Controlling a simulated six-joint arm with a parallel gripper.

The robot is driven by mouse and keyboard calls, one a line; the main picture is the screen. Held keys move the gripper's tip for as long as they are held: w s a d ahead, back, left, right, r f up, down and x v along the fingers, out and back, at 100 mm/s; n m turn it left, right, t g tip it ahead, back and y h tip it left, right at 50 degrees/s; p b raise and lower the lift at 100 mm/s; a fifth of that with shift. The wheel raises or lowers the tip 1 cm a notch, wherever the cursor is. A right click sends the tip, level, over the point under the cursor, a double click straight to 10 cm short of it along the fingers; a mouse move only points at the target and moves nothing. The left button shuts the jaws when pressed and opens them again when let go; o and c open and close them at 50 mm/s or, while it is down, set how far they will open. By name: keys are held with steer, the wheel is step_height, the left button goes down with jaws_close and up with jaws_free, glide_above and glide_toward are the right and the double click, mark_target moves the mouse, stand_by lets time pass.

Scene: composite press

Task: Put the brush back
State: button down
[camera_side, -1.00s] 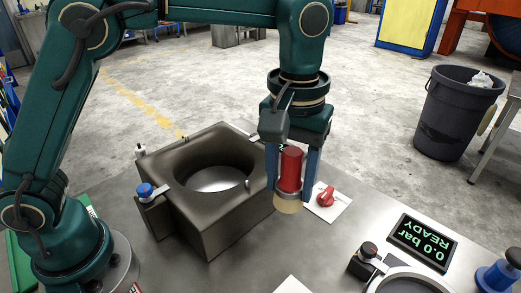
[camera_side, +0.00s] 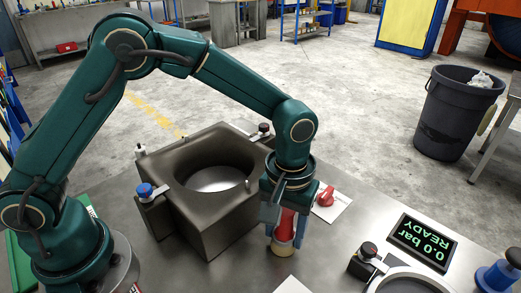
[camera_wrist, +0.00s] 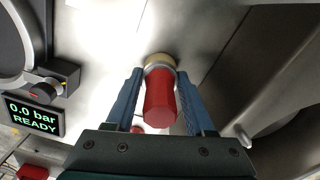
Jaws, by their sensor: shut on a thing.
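The brush (camera_side: 286,226) has a red handle and a pale bristle end that points down. My gripper (camera_side: 285,234) is shut on it, with a blue finger on each side of the handle. The brush is upright, low over the metal table to the right of the dark mould block; I cannot tell whether its bristles touch the table. In the wrist view the red brush (camera_wrist: 160,97) sits between the two fingers of my gripper (camera_wrist: 159,74), its pale end past the fingertips.
The dark block (camera_side: 213,220) with a round cavity stands left of the brush. A red knob (camera_side: 325,196) lies on a white sheet behind it. A white sheet (camera_side: 292,286) is at the front edge.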

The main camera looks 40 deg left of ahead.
steer(key=shift+f, duration=0.2)
steer(key=shift+c, duration=1.3)
jaws_free()
steer(key=shift+r, duration=0.15)
